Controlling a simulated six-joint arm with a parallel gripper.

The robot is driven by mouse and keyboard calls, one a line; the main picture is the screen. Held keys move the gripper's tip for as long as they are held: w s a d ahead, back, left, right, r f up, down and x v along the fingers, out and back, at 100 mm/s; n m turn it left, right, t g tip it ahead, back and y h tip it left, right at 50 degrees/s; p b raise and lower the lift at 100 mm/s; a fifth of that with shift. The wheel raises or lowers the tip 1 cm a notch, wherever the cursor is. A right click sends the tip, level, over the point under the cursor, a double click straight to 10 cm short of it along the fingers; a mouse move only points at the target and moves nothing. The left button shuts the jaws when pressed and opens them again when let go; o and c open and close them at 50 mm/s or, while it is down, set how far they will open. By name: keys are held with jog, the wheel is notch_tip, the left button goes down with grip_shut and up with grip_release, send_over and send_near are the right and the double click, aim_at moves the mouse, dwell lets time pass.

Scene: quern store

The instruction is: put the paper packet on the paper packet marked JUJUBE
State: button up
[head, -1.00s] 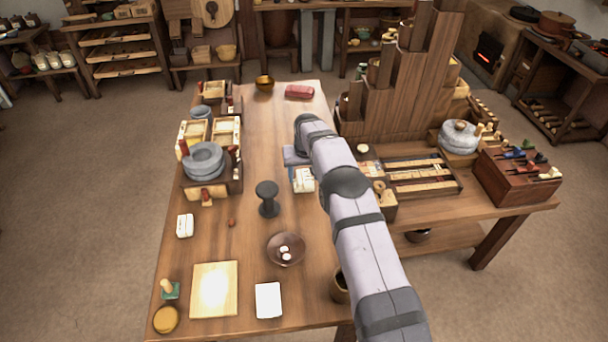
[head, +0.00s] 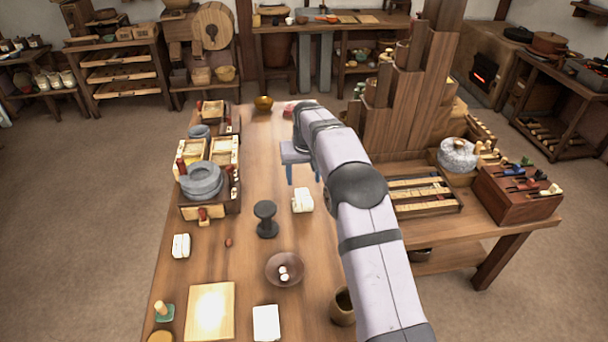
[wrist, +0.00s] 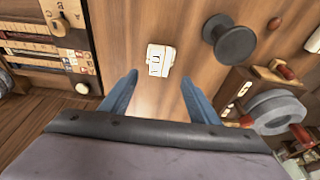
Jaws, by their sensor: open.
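My gripper (head: 303,174) is open and empty above the table, just beyond a white paper packet (head: 302,200) in the head view. In the wrist view, that packet (wrist: 160,60) lies ahead of the open fingertips (wrist: 160,82), apart from them, with dark marks too small to read. A second white packet (head: 181,246) lies at the table's left side; a white thing at the wrist view's right edge (wrist: 314,40) may be it. I cannot tell which packet is marked JUJUBE. My arm hides part of the table.
A dark spool-shaped stand (head: 266,218) stands close to the nearer packet. A brown bowl (head: 284,269), a pale board (head: 211,310) and a white sheet (head: 267,322) lie in front. Grey stone rings (head: 201,181) sit at left; a tall wooden stepped rack (head: 405,125) rises at right.

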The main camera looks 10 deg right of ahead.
jog(key=shift+v, duration=1)
jog(key=s+d+f+g, duration=0.1)
jog(key=s+d, duration=0.1)
jog(key=s, duration=1.8)
jog(key=s+d+f+g, duration=0.2)
jog(key=s, duration=1.8)
jog(key=shift+d+f, duration=0.25)
jog(key=shift+s+r, duration=0.1)
notch_tip(320, 180, up, 4)
jog(key=p, duration=0.3)
jog(key=shift+p, duration=0.4)
